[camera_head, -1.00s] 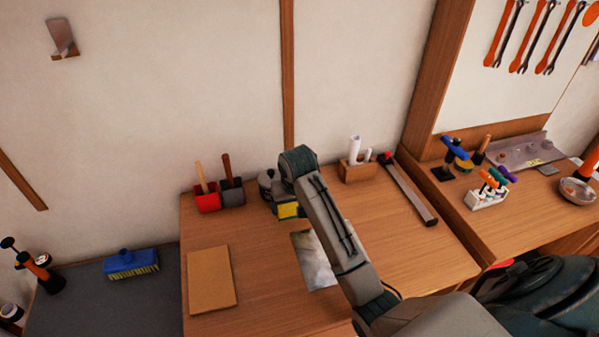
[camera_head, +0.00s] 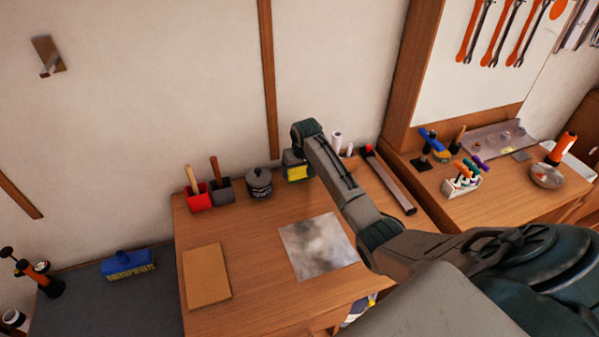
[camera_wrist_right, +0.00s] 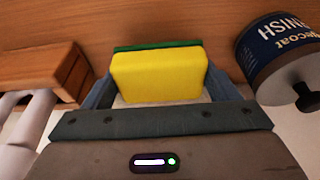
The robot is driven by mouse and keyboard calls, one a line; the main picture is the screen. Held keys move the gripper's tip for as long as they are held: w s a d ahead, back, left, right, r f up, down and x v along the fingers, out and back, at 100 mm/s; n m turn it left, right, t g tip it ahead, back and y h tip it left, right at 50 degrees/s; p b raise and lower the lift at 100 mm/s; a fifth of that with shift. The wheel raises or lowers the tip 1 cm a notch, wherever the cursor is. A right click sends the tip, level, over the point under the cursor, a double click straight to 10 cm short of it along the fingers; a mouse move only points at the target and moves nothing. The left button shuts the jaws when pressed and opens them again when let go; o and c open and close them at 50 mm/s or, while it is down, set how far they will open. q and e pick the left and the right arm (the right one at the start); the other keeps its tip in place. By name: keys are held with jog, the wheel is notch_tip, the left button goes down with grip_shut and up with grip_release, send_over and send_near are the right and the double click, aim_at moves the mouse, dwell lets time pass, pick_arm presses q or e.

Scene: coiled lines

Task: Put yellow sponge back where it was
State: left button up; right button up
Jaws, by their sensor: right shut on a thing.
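The yellow sponge (camera_head: 299,173) with a green layer is at the back of the wooden desk, between a lidded can and the white rolls. In the right wrist view the sponge (camera_wrist_right: 160,77) sits between both fingers of my right gripper (camera_wrist_right: 157,90), which is shut on it. In the head view my right gripper (camera_head: 297,168) is partly hidden by its own arm. I cannot tell whether the sponge touches the desk. My left gripper is not in view.
The can (camera_head: 259,184) stands close left of the sponge and shows as a labelled tin (camera_wrist_right: 283,50) in the wrist view. A wooden block (camera_wrist_right: 52,75) stands on the other side. A metallic sheet (camera_head: 318,247) lies in front.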

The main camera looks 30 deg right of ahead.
notch_tip(320, 180, down, 2)
jog(key=shift+s+f+p, duration=0.1)
jog(key=shift+f+p, duration=0.15)
jog(key=shift+p, duration=0.1)
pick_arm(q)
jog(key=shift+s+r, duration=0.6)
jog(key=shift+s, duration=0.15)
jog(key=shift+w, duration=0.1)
pick_arm(e)
jog(key=shift+f, duration=0.1)
jog(key=o, duration=0.9)
pick_arm(q)
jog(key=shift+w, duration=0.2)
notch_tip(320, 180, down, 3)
jog(key=b, duration=0.2)
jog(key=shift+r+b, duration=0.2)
jog(key=shift+b, duration=0.15)
pick_arm(e)
jog(key=v, duration=1.2)
